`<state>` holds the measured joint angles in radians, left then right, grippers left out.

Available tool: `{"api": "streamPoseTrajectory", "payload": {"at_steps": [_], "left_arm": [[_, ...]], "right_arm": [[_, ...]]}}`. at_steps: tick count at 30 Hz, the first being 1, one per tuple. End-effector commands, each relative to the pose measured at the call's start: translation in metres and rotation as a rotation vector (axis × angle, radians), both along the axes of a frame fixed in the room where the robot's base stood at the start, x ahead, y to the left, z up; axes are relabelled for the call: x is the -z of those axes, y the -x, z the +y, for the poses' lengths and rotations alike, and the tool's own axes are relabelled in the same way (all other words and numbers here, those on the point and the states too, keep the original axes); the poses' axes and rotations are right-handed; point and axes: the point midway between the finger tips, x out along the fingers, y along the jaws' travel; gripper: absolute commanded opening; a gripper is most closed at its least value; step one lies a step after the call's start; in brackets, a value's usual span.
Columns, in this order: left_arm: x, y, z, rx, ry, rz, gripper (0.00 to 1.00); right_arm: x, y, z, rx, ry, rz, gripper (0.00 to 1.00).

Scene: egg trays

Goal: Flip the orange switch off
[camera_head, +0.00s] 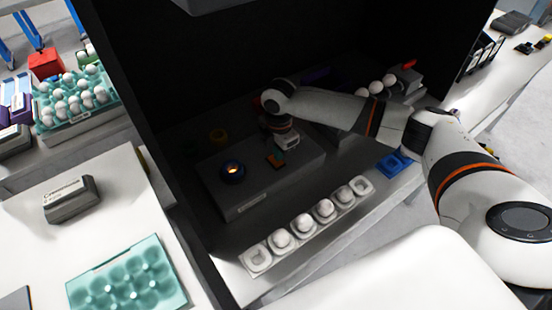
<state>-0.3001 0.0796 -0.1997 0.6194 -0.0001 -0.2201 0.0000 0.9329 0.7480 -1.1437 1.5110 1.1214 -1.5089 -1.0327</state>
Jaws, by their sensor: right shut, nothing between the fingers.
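A small orange switch (275,160) sits on top of a dark grey box (255,200) inside a black enclosure. My right gripper (281,151) reaches in from the right and is shut and empty, close above the switch. I cannot tell whether its fingertips touch the switch, and the switch's position is too small to read. My left gripper is not in view.
A white holder (259,258) with several eggs lies in front of the box. A blue block (392,163) sits to its right. Left of the black enclosure wall (150,130), a table holds a teal egg tray (84,284) and a grey box (70,201).

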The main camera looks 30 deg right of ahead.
Motion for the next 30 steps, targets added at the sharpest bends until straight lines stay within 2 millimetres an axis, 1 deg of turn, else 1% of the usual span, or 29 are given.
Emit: {"api": "streamPoseTrajectory", "payload": {"at_steps": [13,30], "left_arm": [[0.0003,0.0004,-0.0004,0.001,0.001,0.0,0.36],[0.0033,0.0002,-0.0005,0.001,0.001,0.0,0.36]], "right_arm": [[0.0007,0.0,0.0,0.0,0.0,0.0,0.0],[0.009,-0.0002,0.0003,0.0,-0.001,0.0,0.0]]}}
